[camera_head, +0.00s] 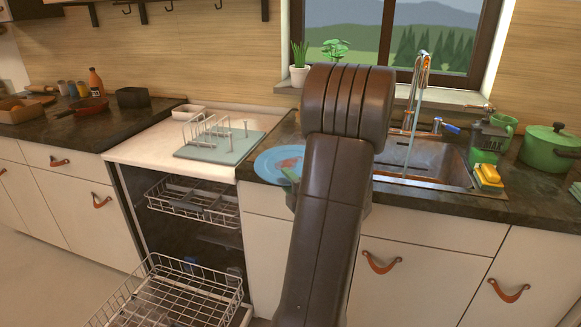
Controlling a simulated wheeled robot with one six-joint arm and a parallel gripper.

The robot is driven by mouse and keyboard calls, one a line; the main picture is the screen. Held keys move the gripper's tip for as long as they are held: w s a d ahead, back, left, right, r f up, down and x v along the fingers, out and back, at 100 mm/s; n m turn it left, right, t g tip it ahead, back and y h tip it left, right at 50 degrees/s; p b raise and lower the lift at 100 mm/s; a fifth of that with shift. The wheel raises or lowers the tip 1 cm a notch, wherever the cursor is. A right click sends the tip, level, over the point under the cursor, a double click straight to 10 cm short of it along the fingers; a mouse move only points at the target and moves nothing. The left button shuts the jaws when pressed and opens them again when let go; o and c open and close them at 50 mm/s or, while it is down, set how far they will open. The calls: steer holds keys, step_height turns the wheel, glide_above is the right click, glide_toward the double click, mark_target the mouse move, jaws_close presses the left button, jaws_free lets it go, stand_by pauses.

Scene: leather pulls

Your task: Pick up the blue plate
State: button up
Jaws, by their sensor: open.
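The blue plate (264,163) lies on the dark countertop left of the sink, near the counter's front edge. It has a reddish patch on its face, and its right side is hidden behind my dark arm. A small green piece shows at the plate's lower right edge; I cannot tell what it is. My arm rises from the bottom middle and stands in front of the plate. My gripper is hidden behind the arm.
The dishwasher stands open at left, its lower rack (170,300) pulled out. A rack on a pale mat (222,145) sits above it. The sink (425,160) with tall faucet, a green bottle (487,142), yellow sponge (488,174) and green pot (550,148) are at right.

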steer(key=shift+w+a, duration=0.1)
steer(key=shift+w, duration=0.15)
jaws_close()
steer(key=shift+r, duration=0.1)
steer(key=shift+r, duration=0.1)
